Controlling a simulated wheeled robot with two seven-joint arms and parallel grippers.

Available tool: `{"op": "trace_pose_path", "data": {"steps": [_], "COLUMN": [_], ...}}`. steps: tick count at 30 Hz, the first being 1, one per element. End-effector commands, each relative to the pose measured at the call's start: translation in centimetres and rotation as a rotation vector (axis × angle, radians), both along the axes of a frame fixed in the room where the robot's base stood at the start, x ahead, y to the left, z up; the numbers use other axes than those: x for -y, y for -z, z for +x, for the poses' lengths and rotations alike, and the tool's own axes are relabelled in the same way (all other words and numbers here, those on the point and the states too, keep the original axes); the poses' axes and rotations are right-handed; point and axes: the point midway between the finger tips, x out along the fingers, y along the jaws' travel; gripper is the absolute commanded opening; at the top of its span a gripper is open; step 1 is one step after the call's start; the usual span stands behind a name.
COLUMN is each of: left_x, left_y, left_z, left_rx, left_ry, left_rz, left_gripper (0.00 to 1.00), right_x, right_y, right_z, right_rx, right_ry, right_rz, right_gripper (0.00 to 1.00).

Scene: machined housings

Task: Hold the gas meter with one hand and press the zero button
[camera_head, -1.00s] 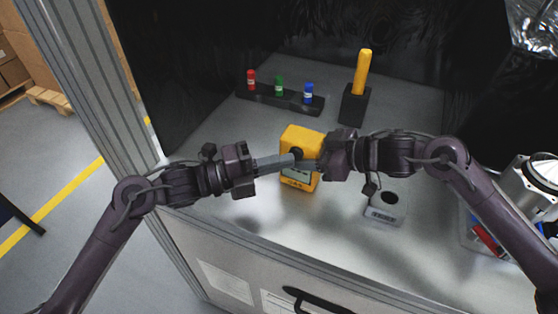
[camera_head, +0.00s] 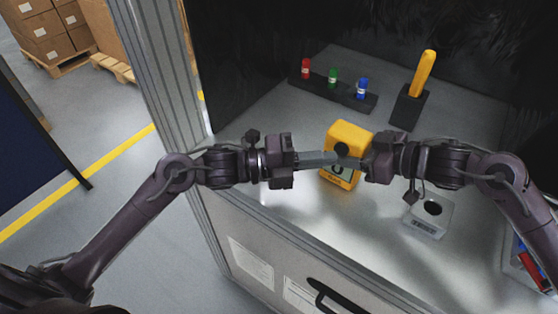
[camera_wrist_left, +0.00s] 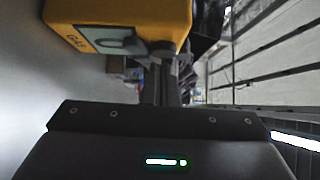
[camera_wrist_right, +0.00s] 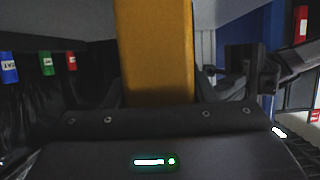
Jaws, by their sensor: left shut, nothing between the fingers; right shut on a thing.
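The yellow gas meter (camera_head: 349,135) stands on the grey bench with its dark display facing the front. It also shows in the left wrist view (camera_wrist_left: 130,18) and fills the middle of the right wrist view (camera_wrist_right: 154,50). My right gripper (camera_head: 367,164) is shut on the meter from its right side. My left gripper (camera_head: 340,160) is shut and empty, its fingers pointing right across the meter's front. In the left wrist view the fingertips lie close to the meter's face; I cannot tell whether they touch it. The zero button is not clearly seen, and the fingers cover part of the face.
A black rack (camera_head: 330,90) with red, green and blue vials stands at the back. A yellow stick in a black holder (camera_head: 408,108) is right of it. A grey block with a round dark hole (camera_head: 430,220) lies front right. The bench between is clear.

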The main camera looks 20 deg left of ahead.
Motion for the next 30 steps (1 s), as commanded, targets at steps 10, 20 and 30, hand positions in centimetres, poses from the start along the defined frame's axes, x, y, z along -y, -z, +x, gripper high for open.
{"op": "trace_pose_path", "data": {"steps": [10,20,30], "left_x": [-6.8,-9.3,-9.4], "left_y": [0.3,0.1,0.1], "left_z": [-3.7,-4.7,-4.8], "left_rx": [-0.003,0.001,0.001], "left_ry": [0.004,0.006,0.007], "left_rz": [0.004,0.000,0.000], "left_gripper": [0.00,0.00,0.00], "right_x": [0.4,0.5,0.5], "right_y": [0.2,0.1,0.1], "right_z": [0.4,0.5,0.5], "right_rx": [-0.002,0.000,0.000], "right_ry": [0.013,0.017,0.018], "right_rz": [-0.005,-0.004,-0.004], "right_gripper": [0.18,0.18,0.56]}}
